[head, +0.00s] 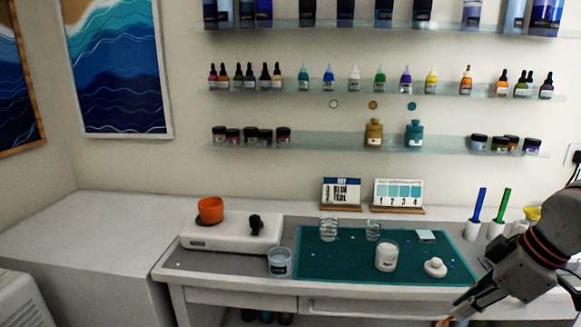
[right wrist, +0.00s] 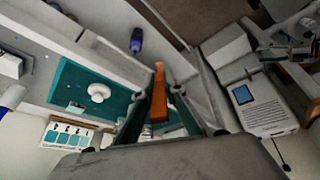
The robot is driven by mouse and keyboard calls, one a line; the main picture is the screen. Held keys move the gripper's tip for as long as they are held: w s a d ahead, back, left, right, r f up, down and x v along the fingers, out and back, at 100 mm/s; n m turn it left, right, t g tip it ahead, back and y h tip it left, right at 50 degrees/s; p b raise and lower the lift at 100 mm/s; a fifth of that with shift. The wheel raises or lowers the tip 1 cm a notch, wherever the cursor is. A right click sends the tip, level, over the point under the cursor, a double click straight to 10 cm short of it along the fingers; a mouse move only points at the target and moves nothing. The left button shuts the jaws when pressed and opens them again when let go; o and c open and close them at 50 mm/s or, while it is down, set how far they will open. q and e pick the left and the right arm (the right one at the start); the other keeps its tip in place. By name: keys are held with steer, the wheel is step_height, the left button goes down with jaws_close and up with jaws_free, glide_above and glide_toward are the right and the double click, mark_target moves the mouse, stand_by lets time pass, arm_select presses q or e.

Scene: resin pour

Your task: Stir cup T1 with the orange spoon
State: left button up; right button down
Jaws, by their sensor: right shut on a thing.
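My right gripper (right wrist: 160,108) is shut on the orange spoon (right wrist: 159,92), whose narrow orange length stands between the fingers in the right wrist view. A clear labelled cup (head: 279,264) stands on the grey worktop left of the mat. Two clear cups (head: 328,229) (head: 373,231) stand at the back of the mat, and a cup with white contents (head: 387,258) stands nearer its middle. I cannot read which is T1. My left gripper is out of view.
The teal mat (head: 330,268) has bare room at front left. A white lidded piece (head: 435,267) lies on its right part. An orange bowl (head: 210,210) sits on a white device (head: 215,235) at left. Blue (head: 478,205) and green (head: 502,208) sticks stand in white holders at right.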

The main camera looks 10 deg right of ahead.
steer(key=w+a+r+n, duration=0.2)
steer(key=a, duration=1.2)
steer(key=shift+w+a+g+y, duration=0.15)
steer(key=shift+w+g+y, duration=0.05)
steer(key=shift+g+y, duration=0.1)
